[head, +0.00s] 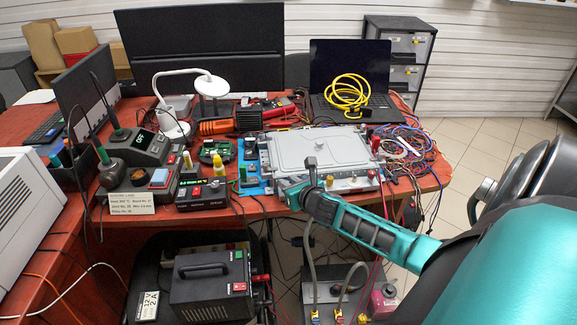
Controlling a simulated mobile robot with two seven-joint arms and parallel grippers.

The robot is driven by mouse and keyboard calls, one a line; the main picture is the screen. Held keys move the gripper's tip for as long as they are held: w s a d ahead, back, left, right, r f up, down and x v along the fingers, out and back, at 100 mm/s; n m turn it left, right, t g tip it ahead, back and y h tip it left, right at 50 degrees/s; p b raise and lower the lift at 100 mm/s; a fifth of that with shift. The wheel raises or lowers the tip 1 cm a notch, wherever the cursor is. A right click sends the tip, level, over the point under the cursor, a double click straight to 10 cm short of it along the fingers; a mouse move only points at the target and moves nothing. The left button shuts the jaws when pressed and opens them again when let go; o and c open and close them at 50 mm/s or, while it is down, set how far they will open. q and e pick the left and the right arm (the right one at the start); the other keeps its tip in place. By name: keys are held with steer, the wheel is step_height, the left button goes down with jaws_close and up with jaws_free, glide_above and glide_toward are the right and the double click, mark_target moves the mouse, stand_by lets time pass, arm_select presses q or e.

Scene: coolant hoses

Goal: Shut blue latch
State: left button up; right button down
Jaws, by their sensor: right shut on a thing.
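My right arm, teal and black, reaches in from the right to the front edge of a grey battery-like unit (325,149) on the table. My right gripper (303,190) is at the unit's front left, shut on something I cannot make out. A short grey upright piece (312,172) shows just above it. The blue latch cannot be told apart for sure; the gripper and wrist cover part of that edge. A grey hose (308,262) runs down from behind my arm to a blue and yellow connector (314,317) below. My left gripper is not in view.
A second grey hose (348,287) loops over the low grey box (325,292) under the table. A red-capped fitting (373,174) is on the unit's front right. Cables (408,148) lie tangled to the right. A black power supply (210,285) stands lower left.

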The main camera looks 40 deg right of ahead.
steer(key=shift+n+y, duration=0.3)
steer(key=c, duration=1)
jaws_free()
steer(key=shift+d, duration=0.1)
steer(key=shift+s+r, duration=0.1)
